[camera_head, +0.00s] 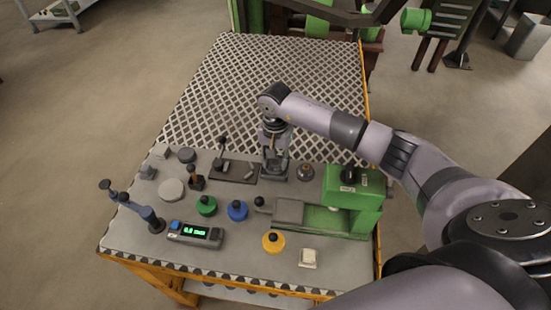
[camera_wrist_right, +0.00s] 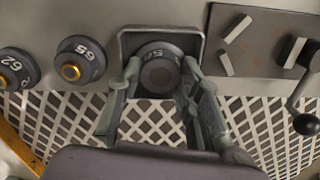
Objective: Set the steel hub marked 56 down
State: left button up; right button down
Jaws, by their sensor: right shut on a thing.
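The steel hub (camera_wrist_right: 160,72), dark with a partly readable number on its rim, sits between the fingers of my right gripper (camera_wrist_right: 160,66) in the right wrist view. The gripper is shut on it. The hub is inside the outline of a shallow square grey tray (camera_wrist_right: 160,30); whether it touches the tray floor I cannot tell. In the head view my right gripper (camera_head: 275,154) points down over the tray (camera_head: 274,177), and its fingers mostly hide the hub. My left gripper is not in view.
Two other numbered hubs (camera_wrist_right: 80,62) (camera_wrist_right: 16,68) stand left of the tray in the wrist view. A plate with a lever (camera_head: 233,172) lies close beside the tray. A green machine (camera_head: 350,205) stands to the right. Coloured knobbed discs and a digital readout (camera_head: 195,234) occupy the front.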

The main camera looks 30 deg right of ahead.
aim_at(276, 162)
jog(key=shift+f, duration=0.1)
jog(key=c, duration=1.1)
grip_release()
jog(key=shift+r, duration=0.35)
notch_tip(276, 162, up, 12)
jog(key=shift+f+b, duration=0.15)
jog(key=shift+b, duration=1.1)
